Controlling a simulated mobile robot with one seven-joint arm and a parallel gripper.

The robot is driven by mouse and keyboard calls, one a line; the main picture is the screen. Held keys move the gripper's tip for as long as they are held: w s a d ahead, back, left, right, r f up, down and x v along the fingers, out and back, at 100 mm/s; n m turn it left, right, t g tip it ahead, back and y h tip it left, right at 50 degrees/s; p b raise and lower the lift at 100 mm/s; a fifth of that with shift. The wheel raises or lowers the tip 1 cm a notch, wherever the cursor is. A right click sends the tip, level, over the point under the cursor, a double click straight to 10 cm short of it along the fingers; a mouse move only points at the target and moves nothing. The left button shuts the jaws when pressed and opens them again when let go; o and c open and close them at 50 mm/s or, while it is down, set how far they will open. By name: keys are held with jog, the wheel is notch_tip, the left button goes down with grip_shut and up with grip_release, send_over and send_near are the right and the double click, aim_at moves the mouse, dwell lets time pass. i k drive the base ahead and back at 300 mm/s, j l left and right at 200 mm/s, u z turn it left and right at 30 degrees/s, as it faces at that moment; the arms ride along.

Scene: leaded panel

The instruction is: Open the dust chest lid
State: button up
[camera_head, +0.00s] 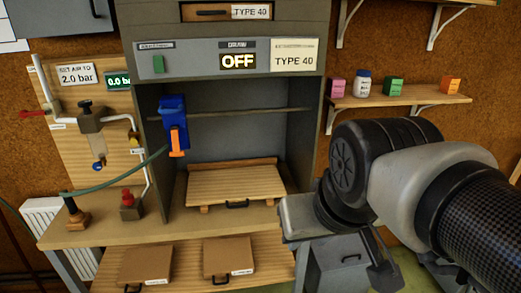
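Two flat wooden panels lie on the low wooden surface below the bench: a left panel (147,262) and a right panel (229,256). Each has a black handle at its front edge and a small white label too small to read. Both lie flat. I cannot tell which, if either, is the dust chest lid. A grey box-like part with a black handle (350,258) shows under my arm, partly hidden. My arm reaches in from the right, its wrist bent downward. My gripper's fingertips cannot be made out clearly, so its opening is unclear.
A grey cabinet (225,62) with an OFF display stands over the bench, with a slatted wooden board (237,185) inside. A blue and orange tool (174,122) hangs at its left, with a green hose. Small boxes and a jar stand on the right wall shelf (400,101).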

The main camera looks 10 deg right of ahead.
aim_at(346, 252)
jog(key=i+l+z, duration=0.15)
jog(key=i+l, duration=0.15)
jog(key=l, duration=0.3)
jog(key=i+l+z, duration=0.1)
jog(key=i+l, duration=0.25)
jog(key=l, duration=0.2)
jog(key=i+l+z, duration=0.15)
jog(key=i+l, duration=0.2)
jog(key=l, duration=0.2)
jog(key=i+l+z, duration=0.15)
jog(key=i+l, duration=0.2)
jog(key=l, duration=0.15)
